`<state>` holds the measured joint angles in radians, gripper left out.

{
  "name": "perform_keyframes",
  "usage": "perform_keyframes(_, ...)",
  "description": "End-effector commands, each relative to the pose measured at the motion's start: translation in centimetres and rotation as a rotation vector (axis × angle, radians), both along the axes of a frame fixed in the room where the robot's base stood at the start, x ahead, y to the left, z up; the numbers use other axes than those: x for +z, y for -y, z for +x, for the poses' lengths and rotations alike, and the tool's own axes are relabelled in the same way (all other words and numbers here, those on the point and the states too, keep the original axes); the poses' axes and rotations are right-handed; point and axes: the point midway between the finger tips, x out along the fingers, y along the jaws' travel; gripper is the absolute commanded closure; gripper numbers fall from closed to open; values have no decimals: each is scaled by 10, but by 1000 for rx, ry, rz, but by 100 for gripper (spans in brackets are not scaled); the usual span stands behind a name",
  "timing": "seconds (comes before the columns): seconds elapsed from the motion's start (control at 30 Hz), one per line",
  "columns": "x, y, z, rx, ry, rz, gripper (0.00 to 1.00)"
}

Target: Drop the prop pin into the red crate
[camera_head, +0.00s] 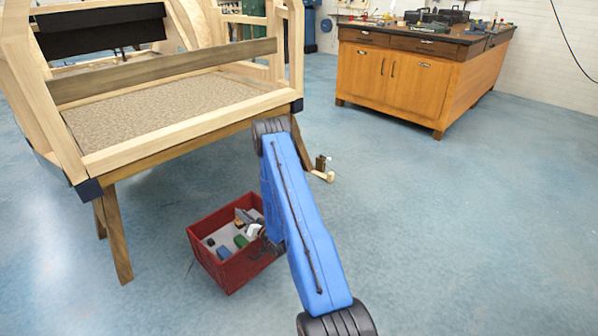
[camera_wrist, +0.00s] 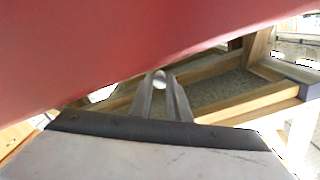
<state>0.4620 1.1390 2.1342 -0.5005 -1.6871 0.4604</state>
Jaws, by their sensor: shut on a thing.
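The red crate (camera_head: 232,283) stands on the floor below the wooden frame in the head view, open at the top with several small items inside. My gripper (camera_head: 270,246) is a small dark shape at the crate's right side, partly hidden by my blue arm. In the wrist view, the fingers of my gripper (camera_wrist: 160,80) come together on a small pale thing, likely the prop pin (camera_wrist: 160,82); most of it is hidden. A large red surface, likely the crate's wall (camera_wrist: 110,50), fills the top of the wrist view, very close to the camera.
A wooden bodyframe (camera_head: 190,127) on legs stands behind the crate. A small wooden piece with a dark block (camera_head: 321,168) is on the floor near its right leg. A wooden cabinet (camera_head: 410,82) stands at the back right. The floor at right is clear.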

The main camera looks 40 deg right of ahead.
Motion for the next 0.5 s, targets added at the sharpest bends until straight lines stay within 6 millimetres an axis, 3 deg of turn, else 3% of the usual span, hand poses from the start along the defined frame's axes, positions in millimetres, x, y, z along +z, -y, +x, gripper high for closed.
perform_keyframes(0.2, 0, 0, 0, 0, 0, 0, 100)
perform_keyframes(0.23, 0, 0, 0, -1, 1, 0, 79)
perform_keyframes(0.3, 0, 0, 0, 0, 0, 0, 62)
perform_keyframes(0.5, 0, 0, 0, 0, 0, 0, 62)
